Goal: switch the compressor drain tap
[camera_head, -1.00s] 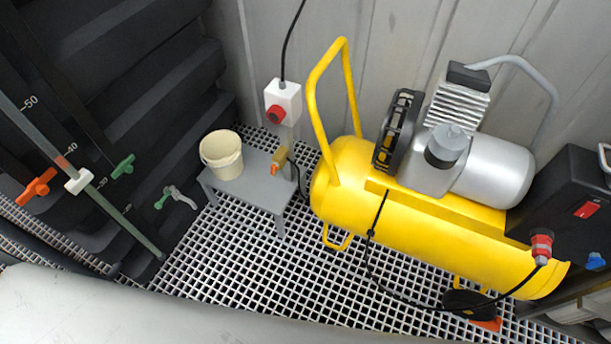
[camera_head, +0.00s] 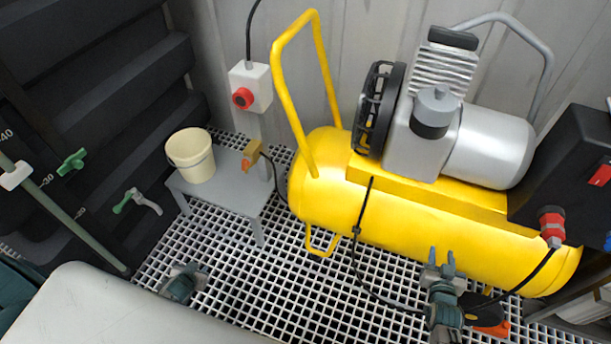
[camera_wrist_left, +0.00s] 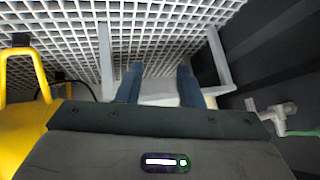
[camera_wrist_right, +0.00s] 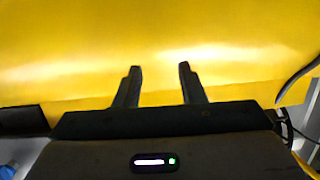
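The yellow compressor tank (camera_head: 420,220) lies across the right half of the head view. A brass-coloured fitting with an orange handle (camera_head: 251,155) sits left of the tank, by the grey table. An orange-red piece (camera_head: 494,329) shows low under the tank, partly hidden by my right gripper's arm. I cannot tell which of them is the drain tap. My right gripper (camera_head: 442,260) is open and empty in front of the tank's lower side; its fingers (camera_wrist_right: 160,70) point at the yellow surface. My left gripper (camera_head: 189,269) is over the grating; its fingers (camera_wrist_left: 158,75) are apart and empty.
A cream bucket (camera_head: 191,158) stands on the small grey table (camera_head: 225,188). A green-handled tap (camera_head: 135,202) sticks out of the black ribbed wall at left. A black cable (camera_head: 357,262) hangs before the tank. The grating (camera_head: 290,290) between my grippers is clear.

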